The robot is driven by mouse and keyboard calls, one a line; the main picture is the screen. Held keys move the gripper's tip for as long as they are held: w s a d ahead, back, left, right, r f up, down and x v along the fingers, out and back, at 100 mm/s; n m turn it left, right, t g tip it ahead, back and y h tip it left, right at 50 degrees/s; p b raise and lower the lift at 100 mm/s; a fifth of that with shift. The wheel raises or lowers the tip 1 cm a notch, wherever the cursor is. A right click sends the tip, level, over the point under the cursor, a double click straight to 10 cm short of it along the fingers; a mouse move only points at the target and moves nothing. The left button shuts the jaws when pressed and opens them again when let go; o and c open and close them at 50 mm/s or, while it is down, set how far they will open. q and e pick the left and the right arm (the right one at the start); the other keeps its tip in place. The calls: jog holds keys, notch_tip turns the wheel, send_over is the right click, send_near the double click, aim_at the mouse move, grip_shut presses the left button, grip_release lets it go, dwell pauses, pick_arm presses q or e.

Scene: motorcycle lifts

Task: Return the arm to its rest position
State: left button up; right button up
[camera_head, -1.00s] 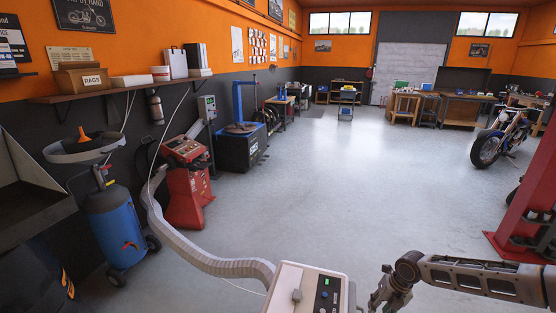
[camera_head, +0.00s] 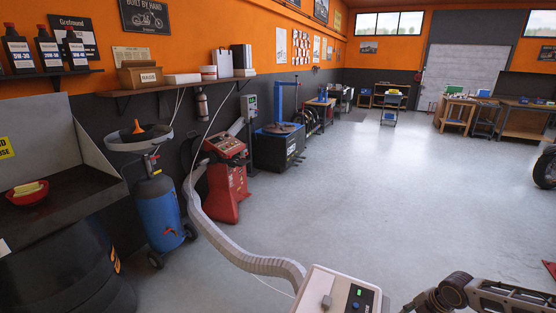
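My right arm (camera_head: 500,294) comes in from the right at the bottom right corner of the head view. My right gripper (camera_head: 424,302) hangs at its end, pointing down and left. It is partly cut off by the bottom edge, and I cannot tell whether its fingers are open or shut. Nothing is visibly held in the part that shows. It is just right of a white control box (camera_head: 318,288) in the picture. My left arm and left gripper are not in view.
A pale ribbed hose (camera_head: 235,250) runs from the white box to the left wall. A red machine (camera_head: 228,190), a blue tank on wheels (camera_head: 160,212) and a dark workbench with a red bowl (camera_head: 27,193) stand at left. The middle floor (camera_head: 390,200) is clear.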

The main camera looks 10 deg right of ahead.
jog(key=w+d+r+m+t+h, duration=0.1)
jog(key=w+d+m+t+h, duration=0.35)
jog(key=d, duration=0.85)
jog(key=w+d+r+m+t+h, duration=0.1)
jog(key=w+d+m, duration=0.5)
jog(key=d, duration=0.6)
jog(key=s+f+m+g, duration=0.1)
jog(key=s+f, duration=0.3)
jog(key=f, duration=0.3)
jog(key=s+f+m+h, duration=0.1)
jog(key=s+f+m, duration=0.15)
jog(key=f, duration=0.45)
jog(key=s+f+g, duration=0.1)
jog(key=s+f, duration=0.3)
jog(key=f, duration=0.2)
jog(key=s+a+f+m+g+y, duration=0.2)
jog(key=s+a+f+g, duration=0.1)
jog(key=s+a+f, duration=1.55)
jog(key=s+a+f+y, duration=0.1)
jog(key=s+a+f, duration=0.2)
jog(key=s+a, duration=0.3)
jog(key=s+a+f+m+g+y, duration=0.1)
jog(key=s+a+f, duration=0.3)
jog(key=a, duration=0.9)
jog(key=s+a+f+m+g+y, duration=0.1)
jog(key=s+a+f, duration=0.2)
jog(key=s+a, duration=0.5)
jog(key=shift+s+a+f, duration=0.15)
jog(key=shift+s+a, duration=0.25)
jog(key=shift+a, duration=0.85)
